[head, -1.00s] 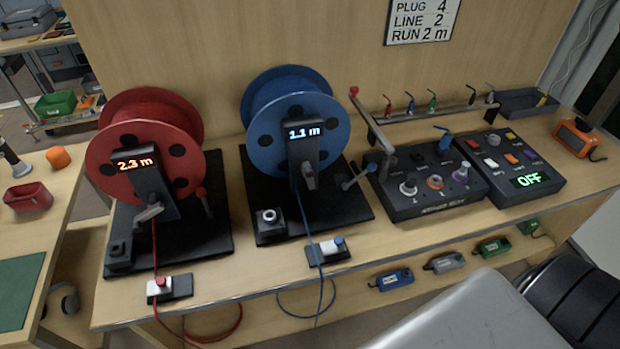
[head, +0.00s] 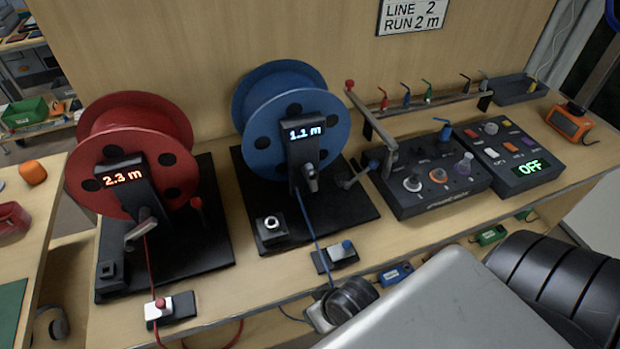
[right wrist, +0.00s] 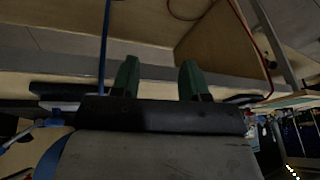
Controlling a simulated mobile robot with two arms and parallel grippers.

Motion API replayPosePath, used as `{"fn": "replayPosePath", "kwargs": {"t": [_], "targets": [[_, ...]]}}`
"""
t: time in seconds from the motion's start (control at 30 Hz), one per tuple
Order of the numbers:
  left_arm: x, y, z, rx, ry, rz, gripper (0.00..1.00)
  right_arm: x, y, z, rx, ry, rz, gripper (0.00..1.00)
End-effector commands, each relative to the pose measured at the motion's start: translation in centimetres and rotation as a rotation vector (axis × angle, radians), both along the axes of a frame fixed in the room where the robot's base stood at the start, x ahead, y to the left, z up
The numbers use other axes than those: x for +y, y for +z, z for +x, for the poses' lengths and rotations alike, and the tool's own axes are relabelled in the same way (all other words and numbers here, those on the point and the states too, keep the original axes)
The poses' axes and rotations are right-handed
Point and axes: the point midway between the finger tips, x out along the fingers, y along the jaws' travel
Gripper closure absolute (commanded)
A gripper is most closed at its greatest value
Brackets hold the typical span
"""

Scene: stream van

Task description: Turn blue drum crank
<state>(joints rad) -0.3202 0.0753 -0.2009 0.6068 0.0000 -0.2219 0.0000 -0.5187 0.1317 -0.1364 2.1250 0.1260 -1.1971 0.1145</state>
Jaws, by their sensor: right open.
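The blue drum (head: 290,100) stands on a black base on the bench, and its display (head: 304,132) reads 1.1 m. A grey crank-like handle (head: 311,180) is on the front of its post. A blue cable (head: 314,235) runs from the drum to the bench edge and shows in the right wrist view (right wrist: 104,50). My right gripper (right wrist: 160,80) is open and empty in front of the bench, touching neither handle. My left gripper is out of view.
A red drum (head: 140,140) with display 2.3 m stands left. A cable clamp block (head: 335,256) is at the front edge. A knob box (head: 430,200) and a box reading OFF (head: 510,160) stand right. A wall sign (head: 412,15) reads LINE 2, RUN 2 m.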

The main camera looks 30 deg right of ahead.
Motion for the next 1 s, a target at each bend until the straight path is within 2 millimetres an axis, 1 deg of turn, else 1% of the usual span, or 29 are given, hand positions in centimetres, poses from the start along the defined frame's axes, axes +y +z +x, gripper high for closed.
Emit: {"fn": "replayPosePath", "kwargs": {"t": [0.03,0.1,0.2,0.27,0.3,0.37,0.4,0.47,0.57,0.6,0.63,0.67,0.7,0.77,0.8,0.9,1.0], "targets": [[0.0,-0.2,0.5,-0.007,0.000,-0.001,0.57,0.7,2.2,0.7,-0.052,-0.034,0.074,0.55],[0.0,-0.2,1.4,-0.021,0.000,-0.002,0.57,2.1,4.7,1.9,-0.120,-0.108,0.226,0.55],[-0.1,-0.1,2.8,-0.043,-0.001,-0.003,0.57,3.7,7.3,3.5,-0.189,-0.217,0.452,0.55],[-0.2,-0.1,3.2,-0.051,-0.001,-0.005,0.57,4.5,8.7,4.4,-0.218,-0.293,0.600,0.55],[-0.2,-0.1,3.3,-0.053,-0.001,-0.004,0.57,4.8,9.6,5.1,-0.232,-0.346,0.701,0.55],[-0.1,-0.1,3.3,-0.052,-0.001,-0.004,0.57,5.1,10.8,6.1,-0.246,-0.434,0.858,0.55],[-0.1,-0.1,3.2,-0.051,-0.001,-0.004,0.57,5.2,11.6,6.8,-0.251,-0.500,0.970,0.55],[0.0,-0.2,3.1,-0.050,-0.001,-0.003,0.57,4.8,12.8,8.0,-0.249,-0.615,1.150,0.55],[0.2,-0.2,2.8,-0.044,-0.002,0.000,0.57,2.9,14.4,10.1,-0.230,-0.852,1.488,0.55],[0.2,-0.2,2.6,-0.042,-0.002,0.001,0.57,1.7,14.7,10.9,-0.217,-0.961,1.626,0.55],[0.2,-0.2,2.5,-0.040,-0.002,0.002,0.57,0.6,14.8,11.6,-0.209,-1.044,1.729,0.55],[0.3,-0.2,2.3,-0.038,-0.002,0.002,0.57,-0.6,14.9,12.1,-0.202,-1.126,1.827,0.55],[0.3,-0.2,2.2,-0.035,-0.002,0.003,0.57,-2.2,14.7,12.7,-0.193,-1.233,1.949,0.55],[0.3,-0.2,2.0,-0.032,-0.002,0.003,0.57,-4.6,14.2,13.4,-0.188,-1.380,2.112,0.55],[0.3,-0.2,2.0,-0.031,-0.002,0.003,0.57,-6.1,13.8,13.7,-0.190,-1.467,2.207,0.55],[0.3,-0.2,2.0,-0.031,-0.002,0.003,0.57,-9.0,12.7,13.9,-0.204,-1.636,2.385,0.55],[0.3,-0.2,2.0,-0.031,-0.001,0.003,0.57,-10.7,11.9,13.9,-0.220,-1.733,2.486,0.55]]}}
